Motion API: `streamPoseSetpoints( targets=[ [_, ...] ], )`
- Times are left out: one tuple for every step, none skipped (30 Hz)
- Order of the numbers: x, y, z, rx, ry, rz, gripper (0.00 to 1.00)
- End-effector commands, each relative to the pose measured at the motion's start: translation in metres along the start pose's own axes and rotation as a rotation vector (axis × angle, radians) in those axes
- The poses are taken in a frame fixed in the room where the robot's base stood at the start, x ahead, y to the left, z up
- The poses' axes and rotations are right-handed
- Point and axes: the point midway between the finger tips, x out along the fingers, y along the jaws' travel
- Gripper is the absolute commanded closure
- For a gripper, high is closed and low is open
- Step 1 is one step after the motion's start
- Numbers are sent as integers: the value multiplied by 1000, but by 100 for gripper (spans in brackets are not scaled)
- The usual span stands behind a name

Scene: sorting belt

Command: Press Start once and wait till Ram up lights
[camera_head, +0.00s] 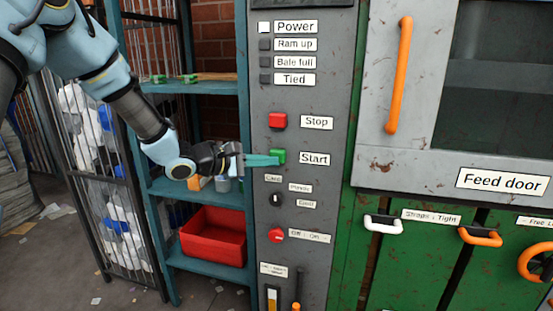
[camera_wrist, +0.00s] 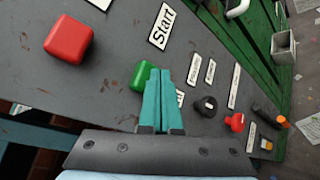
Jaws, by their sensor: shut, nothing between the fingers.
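The green Start button (camera_head: 280,155) is on the grey control panel, left of its Start label (camera_head: 314,158). My gripper (camera_head: 278,160) is shut and empty, with its teal fingertips at the button. In the wrist view the shut fingers (camera_wrist: 160,85) overlap part of the green button (camera_wrist: 144,76); I cannot tell whether they touch it. The Ram up lamp (camera_head: 265,45) is dark. The Power lamp (camera_head: 264,28) above it shows white. The Bale full lamp (camera_head: 265,62) and Tied lamp (camera_head: 265,78) are dark.
The red Stop button (camera_head: 277,120) sits just above Start; it also shows in the wrist view (camera_wrist: 69,39). A black selector knob (camera_head: 275,199) and a red rotary switch (camera_head: 276,235) are below. A shelf with a red bin (camera_head: 214,236) stands left; the feed door (camera_head: 378,150) is right.

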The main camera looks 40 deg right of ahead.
Motion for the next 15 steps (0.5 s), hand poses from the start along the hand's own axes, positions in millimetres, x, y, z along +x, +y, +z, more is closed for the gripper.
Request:
streamPoseSetpoints(
  targets=[
    [1, 0, 0, 0, 0, 0, 100],
    [1, 0, 0, 0, 0, 0, 100],
    [1, 0, -1, 0, 0, 0, 100],
    [1, 0, -1, 0, 0, 0, 100],
    [2, 0, -1, -1, 0, 0, 100],
    [2, 1, -1, -1, 0, 0, 100],
    [2, 1, -2, -1, 0, 0, 100],
    [2, 1, -2, -1, 0, 0, 100],
    [3, 1, -2, -1, 0, 0, 100],
    [3, 1, -2, -1, 0, 0, 100],
    [3, 2, -2, -1, 0, 0, 100],
    [4, 2, -3, 0, 0, 0, 100],
    [4, 2, -3, 0, 0, 0, 100],
    [4, 2, -3, 0, 0, 0, 100],
    [4, 2, -3, 0, 0, 0, 100]
  ],
)
